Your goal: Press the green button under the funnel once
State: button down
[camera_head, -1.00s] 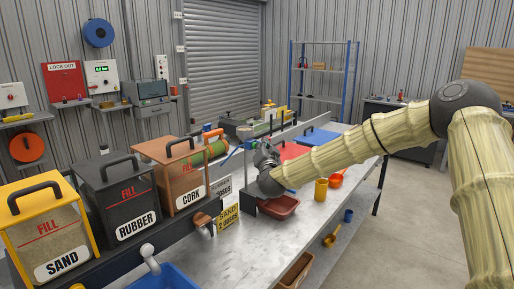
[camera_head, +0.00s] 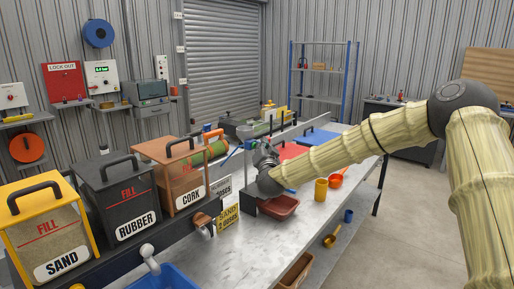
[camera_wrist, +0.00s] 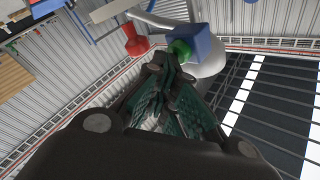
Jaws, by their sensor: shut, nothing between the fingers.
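A round green button (camera_wrist: 180,49) shows in the wrist view on the near side of a blue block (camera_wrist: 196,42). A pale rounded body (camera_wrist: 207,62) lies behind it; I cannot tell whether this is the funnel. My gripper (camera_wrist: 160,66) is shut and empty, its fingertips just below and left of the button in the picture. I cannot tell whether they touch it. In the head view my wrist (camera_head: 266,170) is over the far part of the bench, and the button is not discernible there.
A red flared object (camera_wrist: 134,40) is left of the button in the wrist view. Sand (camera_head: 48,235), rubber (camera_head: 122,200) and cork (camera_head: 178,175) bins line the left.

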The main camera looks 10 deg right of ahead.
jog(key=shift+s+d, duration=0.55)
jog(key=shift+s, duration=0.2)
jog(key=shift+s+d, duration=0.8)
jog(key=shift+s, duration=0.2)
jog(key=shift+s+d, duration=0.75)
jog(key=shift+s, duration=0.2)
